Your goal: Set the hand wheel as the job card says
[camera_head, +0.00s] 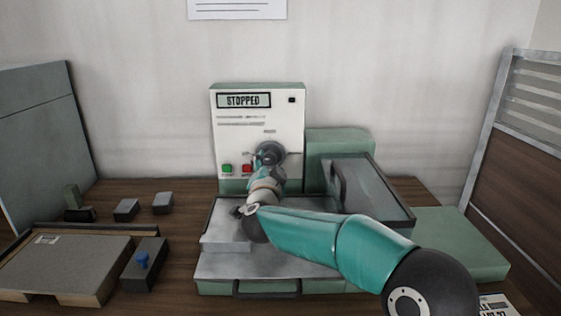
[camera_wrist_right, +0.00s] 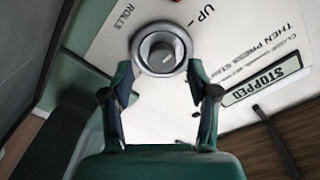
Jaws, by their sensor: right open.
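The hand wheel, a round grey knob (camera_wrist_right: 161,48), is on the white front panel (camera_head: 225,150) of a green machine. It also shows in the head view (camera_head: 269,151), partly hidden by my gripper. My right gripper (camera_wrist_right: 160,68) is open, with one finger on each side of the knob's near edge. I cannot tell whether the fingers touch it. The gripper also shows in the head view (camera_head: 266,163). The display (camera_head: 243,100) reads STOPPED. A printed card (camera_head: 496,304) is cut off at the lower right. My left gripper is out of view.
Green (camera_head: 227,168) and red (camera_head: 247,169) buttons sit close to my gripper. A grey hinged-looking cover (camera_head: 380,195) stands at the machine's right. A slatted frame (camera_head: 500,150) stands far right.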

